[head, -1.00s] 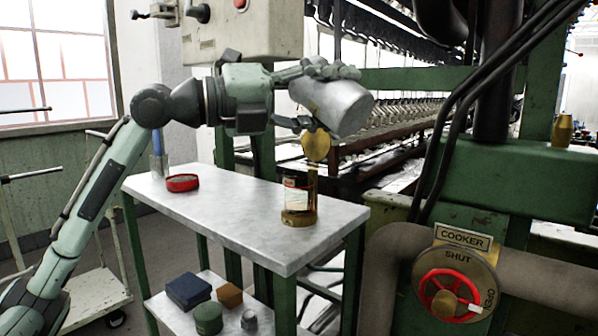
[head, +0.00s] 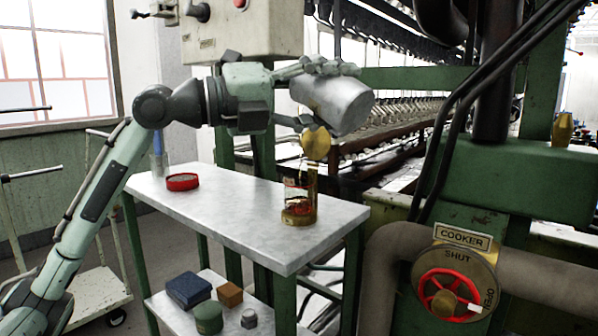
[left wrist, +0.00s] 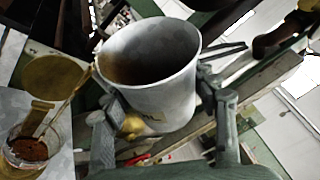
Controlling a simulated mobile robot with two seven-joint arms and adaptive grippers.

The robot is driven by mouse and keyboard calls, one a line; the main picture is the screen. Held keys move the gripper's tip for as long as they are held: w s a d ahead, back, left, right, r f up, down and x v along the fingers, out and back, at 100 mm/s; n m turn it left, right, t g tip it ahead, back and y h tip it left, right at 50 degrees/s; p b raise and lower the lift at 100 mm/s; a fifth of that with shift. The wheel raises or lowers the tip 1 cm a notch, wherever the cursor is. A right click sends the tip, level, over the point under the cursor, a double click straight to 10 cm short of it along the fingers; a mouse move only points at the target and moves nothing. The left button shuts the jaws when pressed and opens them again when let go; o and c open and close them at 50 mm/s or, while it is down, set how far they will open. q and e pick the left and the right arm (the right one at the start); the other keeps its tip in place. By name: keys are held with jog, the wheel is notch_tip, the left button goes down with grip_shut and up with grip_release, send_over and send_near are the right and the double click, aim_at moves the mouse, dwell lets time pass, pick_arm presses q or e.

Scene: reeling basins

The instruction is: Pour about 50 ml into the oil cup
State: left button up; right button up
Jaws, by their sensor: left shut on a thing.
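My left gripper (head: 322,94) is shut on a grey metal can (head: 338,105) and holds it tilted above the table. The can also shows in the left wrist view (left wrist: 150,75), its mouth open and its inside brownish. The oil cup (head: 298,203) stands upright on the table below the can. It is clear with a brass base, dark red-brown contents low inside, and a raised round brass lid (head: 316,145). In the left wrist view the cup (left wrist: 30,150) is at lower left. A thin line runs from the can's rim toward it; I cannot tell whether it is liquid.
A red round dish (head: 182,182) and a blue-handled tool (head: 158,158) are on the grey tabletop (head: 235,207). The shelf below holds several small blocks and pots. A red valve wheel (head: 450,295) and green machinery stand at right.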

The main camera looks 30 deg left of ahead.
dwell(0.6)
pick_arm(q)
jog(key=shift+s+d+f+n+t, duration=0.1)
jog(key=shift+s+d+n+t, duration=0.2)
jog(key=shift+n, duration=0.2)
pick_arm(e)
jog(key=shift+w+a+r, duration=0.1)
jog(key=shift+w+a, duration=0.05)
jog(key=shift+w, duration=0.1)
dwell(0.3)
pick_arm(q)
jog(key=shift+a, duration=0.1)
jog(key=shift+r+m, duration=0.3)
jog(key=shift+m, duration=0.1)
jog(key=shift+f+m+g+b, duration=0.4)
jog(key=shift+f+m+g, duration=0.1)
jog(key=shift+f+m, duration=0.15)
jog(key=shift+r+m+y+p, duration=0.3)
jog(key=shift+r+m+p, duration=0.2)
jog(key=shift+p, duration=0.25)
jog(key=shift+d+f+m+g+y, duration=0.25)
jog(key=shift+f+m+g, duration=0.2)
jog(key=shift+m, duration=0.3)
jog(key=shift+a+f, duration=0.1)
pick_arm(e)
jog(key=shift+s+x, duration=0.25)
jog(key=shift+x, duration=1)
